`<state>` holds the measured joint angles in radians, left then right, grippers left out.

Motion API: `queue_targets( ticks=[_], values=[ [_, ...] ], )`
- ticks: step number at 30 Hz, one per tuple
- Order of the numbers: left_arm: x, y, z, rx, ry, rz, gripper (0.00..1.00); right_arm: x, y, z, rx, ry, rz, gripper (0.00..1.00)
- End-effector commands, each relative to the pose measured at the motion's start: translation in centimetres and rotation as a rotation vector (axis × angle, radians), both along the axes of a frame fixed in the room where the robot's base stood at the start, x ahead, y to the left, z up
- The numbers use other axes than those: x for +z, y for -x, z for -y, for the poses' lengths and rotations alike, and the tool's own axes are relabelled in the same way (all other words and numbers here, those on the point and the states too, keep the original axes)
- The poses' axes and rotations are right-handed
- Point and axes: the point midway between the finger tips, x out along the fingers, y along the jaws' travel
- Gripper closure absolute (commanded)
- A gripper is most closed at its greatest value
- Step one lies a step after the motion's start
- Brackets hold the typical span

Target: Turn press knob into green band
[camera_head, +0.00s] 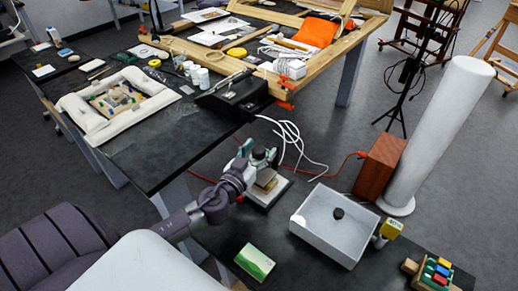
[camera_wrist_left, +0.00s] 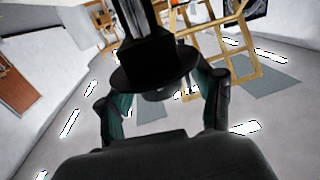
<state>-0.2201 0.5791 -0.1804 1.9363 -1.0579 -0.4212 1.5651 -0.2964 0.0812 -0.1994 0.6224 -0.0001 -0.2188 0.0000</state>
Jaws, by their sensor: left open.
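The press (camera_head: 268,184) stands on the dark low table, with a wooden block at its middle and a pale base. My left gripper (camera_head: 259,155) is at its top, with its teal and black fingers apart. In the left wrist view a black disc on a shaft (camera_wrist_left: 155,72), apparently the press knob, lies between the two open fingers (camera_wrist_left: 160,100). I cannot tell whether the fingers touch it. The knob is mostly hidden by the gripper in the head view. No green band can be made out. My right gripper is not in view.
A white tray (camera_head: 308,232) with a small black round thing (camera_head: 338,213) is right of the press. A green box (camera_head: 254,262) lies in front. A yellow-topped item (camera_head: 390,229) and coloured blocks (camera_head: 437,272) are further right. White cables (camera_head: 287,132) hang behind the press.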

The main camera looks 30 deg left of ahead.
Motion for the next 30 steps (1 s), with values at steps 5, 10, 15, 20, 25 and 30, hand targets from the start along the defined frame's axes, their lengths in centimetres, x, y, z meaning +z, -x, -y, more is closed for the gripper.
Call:
queue_targets(
  ticks=[5,10,15,20,25,30],
  values=[
    [0.0,0.0,0.0,0.000,0.000,0.000,0.42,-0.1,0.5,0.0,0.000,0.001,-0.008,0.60],
    [0.0,0.0,0.0,0.000,0.000,0.000,0.70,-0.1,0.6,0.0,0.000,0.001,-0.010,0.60],
    [0.0,0.0,0.0,0.000,0.000,0.000,0.95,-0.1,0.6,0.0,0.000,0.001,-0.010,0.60],
    [-0.1,0.1,0.0,-0.009,0.001,-0.001,0.95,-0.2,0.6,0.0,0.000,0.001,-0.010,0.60],
    [-0.2,0.1,-0.1,-0.058,0.001,0.000,0.95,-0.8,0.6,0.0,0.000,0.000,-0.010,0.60],
    [-0.3,0.1,-0.1,-0.162,0.000,0.002,0.95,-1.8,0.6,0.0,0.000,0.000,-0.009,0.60]
  ],
)
